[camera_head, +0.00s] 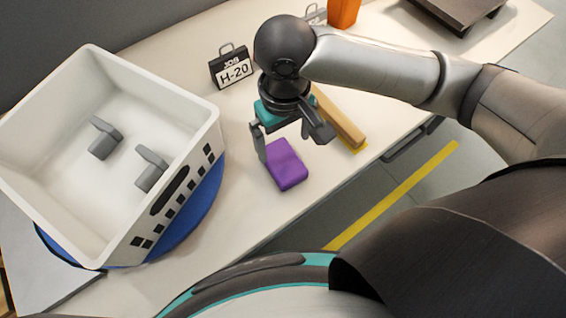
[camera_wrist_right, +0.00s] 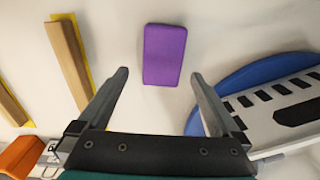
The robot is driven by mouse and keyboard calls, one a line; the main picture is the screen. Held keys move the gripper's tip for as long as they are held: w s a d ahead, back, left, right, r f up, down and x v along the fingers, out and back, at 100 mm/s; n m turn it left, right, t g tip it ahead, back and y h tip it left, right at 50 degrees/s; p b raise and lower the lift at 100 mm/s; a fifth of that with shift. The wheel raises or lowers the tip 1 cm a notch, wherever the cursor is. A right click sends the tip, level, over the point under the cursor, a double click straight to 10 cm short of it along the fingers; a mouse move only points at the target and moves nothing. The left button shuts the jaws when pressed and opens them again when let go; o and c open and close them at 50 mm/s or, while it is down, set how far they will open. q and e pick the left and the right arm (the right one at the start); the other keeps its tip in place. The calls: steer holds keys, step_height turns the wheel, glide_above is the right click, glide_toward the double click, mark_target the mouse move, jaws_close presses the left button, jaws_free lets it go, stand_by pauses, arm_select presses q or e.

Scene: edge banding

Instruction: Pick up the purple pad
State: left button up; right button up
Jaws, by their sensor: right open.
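The purple pad (camera_head: 286,165) is a flat rounded block lying on the pale table in front of my right gripper. In the right wrist view the purple pad (camera_wrist_right: 164,55) lies just beyond the fingertips, roughly centred between them. My right gripper (camera_head: 288,147) is open and empty above the table, close to the pad; its two fingers also show in the right wrist view (camera_wrist_right: 160,78). One finger stands near the pad's upper left side in the head view; I cannot tell if it touches. My left gripper is out of view.
A white bin (camera_head: 62,112) with grey pegs stands on a blue round base (camera_head: 207,200) at left. A wooden strip (camera_head: 338,118) on a yellow mark lies right of the pad. A black H-20 sign (camera_head: 232,68) stands behind. The table's front edge is close.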

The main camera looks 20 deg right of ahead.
mark_target(283, 160)
step_height(283, 160, down, 2)
steer(key=shift+f, duration=0.1)
steer(key=f, duration=0.1)
steer(key=f+b, duration=0.2)
steer(key=f, duration=0.1)
steer(key=shift+s+a+f, duration=0.1)
steer(key=shift+s+a, duration=0.05)
steer(key=shift+s, duration=0.1)
steer(key=shift+f, duration=0.45)
steer(key=shift+r, duration=0.1)
steer(key=shift+c, duration=0.2)
steer(key=c, duration=1.1)
